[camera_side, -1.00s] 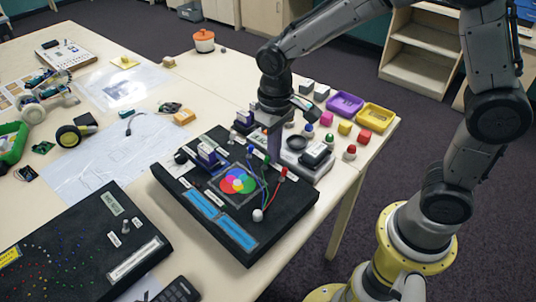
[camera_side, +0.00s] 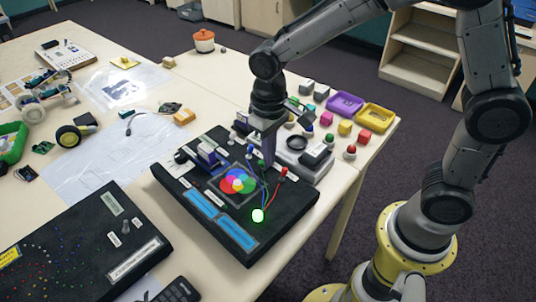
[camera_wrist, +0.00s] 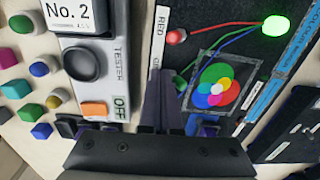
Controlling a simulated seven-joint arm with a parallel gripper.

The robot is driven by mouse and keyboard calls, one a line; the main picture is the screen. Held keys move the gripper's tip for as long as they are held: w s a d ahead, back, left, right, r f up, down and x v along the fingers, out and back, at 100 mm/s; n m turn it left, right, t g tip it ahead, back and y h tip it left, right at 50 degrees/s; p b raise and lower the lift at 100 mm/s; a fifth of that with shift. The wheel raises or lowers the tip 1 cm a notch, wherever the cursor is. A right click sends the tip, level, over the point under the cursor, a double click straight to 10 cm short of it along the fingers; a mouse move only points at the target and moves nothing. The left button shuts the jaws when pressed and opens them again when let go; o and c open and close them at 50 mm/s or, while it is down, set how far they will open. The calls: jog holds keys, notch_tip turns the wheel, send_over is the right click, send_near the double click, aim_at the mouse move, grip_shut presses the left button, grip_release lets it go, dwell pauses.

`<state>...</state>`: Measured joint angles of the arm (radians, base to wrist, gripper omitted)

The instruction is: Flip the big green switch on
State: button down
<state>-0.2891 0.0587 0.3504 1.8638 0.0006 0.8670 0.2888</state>
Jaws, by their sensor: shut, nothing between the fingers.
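The black colour-mixing board (camera_side: 290,222) lies on the table, with overlapping red, green and blue circles (camera_side: 238,181) and coloured wires. Its round lamp (camera_side: 258,215) glows green, also in the wrist view (camera_wrist: 274,27). My gripper (camera_side: 268,162) is shut and empty, pointing down at the row of labelled controls. In the wrist view its fingers (camera_wrist: 161,75) stand over the partly covered green label (camera_wrist: 153,84). A green end piece (camera_wrist: 180,83) shows beside the fingers.
Coloured blocks, a purple tray (camera_side: 345,104) and a yellow tray (camera_side: 374,117) lie near the table edge. Another black board (camera_side: 75,240) lies at lower left.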

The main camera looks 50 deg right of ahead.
jog(key=shift+d+r, duration=0.2)
jog(key=shift+r, duration=1.55)
jog(key=shift+d+r, duration=0.15)
jog(key=shift+r, duration=1.6)
jog(key=s+d+r+m+t, duration=0.1)
jog(key=s+d+r+t, duration=0.2)
jog(key=s+d+r, duration=0.4)
jog(key=s+d+f+n+t, duration=0.1)
jog(key=s+d+f+t, duration=0.1)
jog(key=s, duration=0.8)
jog(key=shift+s+d+f+t, duration=0.15)
jog(key=shift+f+t, duration=0.1)
jog(key=shift+t, duration=0.05)
